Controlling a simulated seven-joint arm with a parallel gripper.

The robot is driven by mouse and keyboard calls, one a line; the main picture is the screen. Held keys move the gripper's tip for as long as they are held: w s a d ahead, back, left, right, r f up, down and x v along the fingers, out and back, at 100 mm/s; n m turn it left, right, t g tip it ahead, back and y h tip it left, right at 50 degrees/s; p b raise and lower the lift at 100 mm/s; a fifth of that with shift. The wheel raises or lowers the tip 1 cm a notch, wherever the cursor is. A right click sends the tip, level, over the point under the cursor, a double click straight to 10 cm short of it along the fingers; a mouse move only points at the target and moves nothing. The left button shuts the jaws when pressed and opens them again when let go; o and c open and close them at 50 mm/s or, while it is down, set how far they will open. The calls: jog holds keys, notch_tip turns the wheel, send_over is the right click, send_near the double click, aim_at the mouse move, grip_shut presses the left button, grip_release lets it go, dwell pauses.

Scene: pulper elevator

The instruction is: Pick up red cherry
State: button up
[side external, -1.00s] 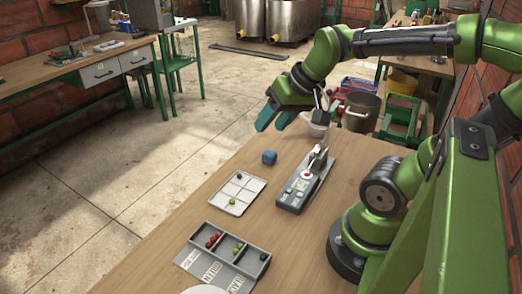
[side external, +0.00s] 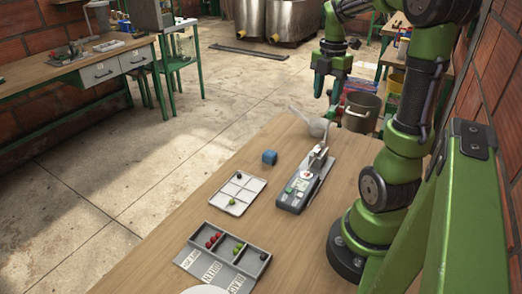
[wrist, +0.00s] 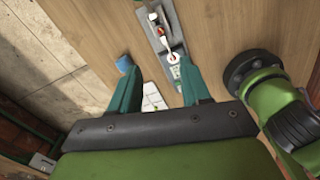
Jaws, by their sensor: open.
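Several red cherries (side external: 213,240) lie in the left compartment of a grey divided tray (side external: 226,226) at the front of the table. Green cherries (side external: 238,248) are in its middle compartment and a dark one (side external: 263,256) is in the right. My gripper (side external: 328,92) is high above the table's far end, fingers downward, well away from the tray. In the wrist view my gripper (wrist: 158,78) is open, with nothing held between the fingers. The red cherries cannot be made out in the wrist view.
A white gridded plate (side external: 238,192) holds a dark cherry and a green one. A grey device (side external: 298,192) with a metal lever stands right of it; a small red spot shows on it. A blue cylinder (side external: 270,157) and a white scoop (side external: 316,126) stand farther back.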

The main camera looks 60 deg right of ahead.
aim_at(320, 144)
jog(key=shift+n, duration=0.8)
notch_tip(320, 144, down, 17)
jog(key=shift+c, duration=0.3)
grip_shut()
